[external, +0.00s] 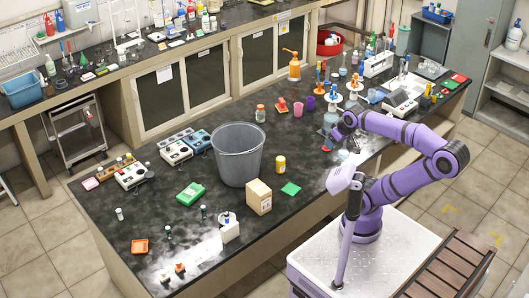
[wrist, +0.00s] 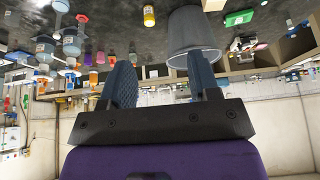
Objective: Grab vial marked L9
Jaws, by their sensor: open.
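Several small vials stand on the dark bench's front left part in the external view: one with a pale cap (external: 119,214), a dark one (external: 168,232), another dark one (external: 203,212), and one with an orange-brown top (external: 180,268). Their markings are too small to read, so I cannot tell which is L9. My gripper (external: 328,141) is above the right half of the bench, well away from these vials. In the wrist view my gripper (wrist: 160,75) has its two blue fingers apart, with nothing between them.
A large grey bucket (external: 238,158) stands mid-bench between my gripper and the small vials. A yellow jar (external: 280,164), a cardboard box (external: 258,197) and a green pad (external: 291,188) are near it. Bottles and funnels crowd the bench around my gripper.

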